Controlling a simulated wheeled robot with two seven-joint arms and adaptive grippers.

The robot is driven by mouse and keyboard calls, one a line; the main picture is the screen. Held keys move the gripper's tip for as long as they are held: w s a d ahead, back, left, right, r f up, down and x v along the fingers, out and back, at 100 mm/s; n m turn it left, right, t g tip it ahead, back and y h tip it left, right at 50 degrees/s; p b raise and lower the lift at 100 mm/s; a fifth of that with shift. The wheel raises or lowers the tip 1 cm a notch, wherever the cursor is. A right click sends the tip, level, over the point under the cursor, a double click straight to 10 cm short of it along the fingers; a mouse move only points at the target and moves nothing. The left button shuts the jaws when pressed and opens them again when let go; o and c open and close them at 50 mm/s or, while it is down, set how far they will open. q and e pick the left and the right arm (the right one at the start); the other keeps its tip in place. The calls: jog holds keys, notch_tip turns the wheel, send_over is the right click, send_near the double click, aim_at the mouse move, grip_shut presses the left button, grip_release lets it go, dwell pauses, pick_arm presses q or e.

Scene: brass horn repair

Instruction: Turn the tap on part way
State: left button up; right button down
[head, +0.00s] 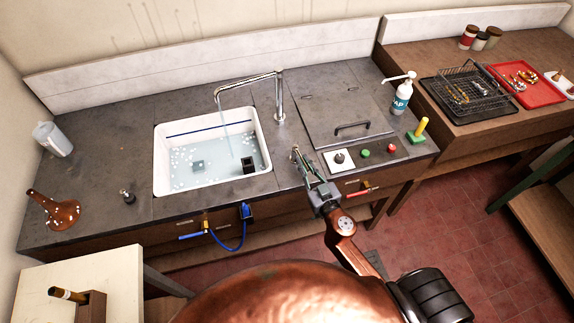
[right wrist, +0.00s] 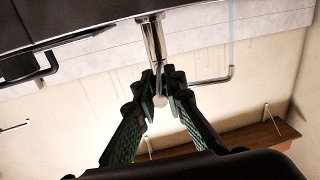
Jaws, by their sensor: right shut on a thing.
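The chrome tap (head: 279,100) stands behind the right rear corner of the white sink (head: 158,160), its spout reaching left over the basin. A thin stream of water (head: 227,125) runs from the spout. My right gripper (head: 296,153) is in front of the tap, to the right of the sink. In the right wrist view the tap's post (right wrist: 153,40) shows beyond my fingers. The fingers are shut on a thin lever with a pale round end (right wrist: 160,101). The lever cannot be made out in the head view. My left gripper is not in view.
Water with white bubbles fills the sink, with a black block (head: 249,165) in it. A hatch with a handle (head: 352,127), a pump bottle (head: 401,98) and red (head: 391,148) and green buttons are to the right. Blue-handled (head: 197,234) and red-handled valves are at the counter's front.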

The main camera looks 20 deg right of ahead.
jog(key=shift+d+f, duration=0.1)
jog(key=shift+f, duration=0.05)
jog(key=c, duration=2.2)
grip_release()
jog(key=shift+o, duration=1.1)
jog(key=shift+s, duration=0.1)
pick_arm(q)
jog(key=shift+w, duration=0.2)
pick_arm(e)
jog(key=s, duration=1.2)
jog(key=shift+d, duration=0.15)
jog(key=shift+w, duration=0.1)
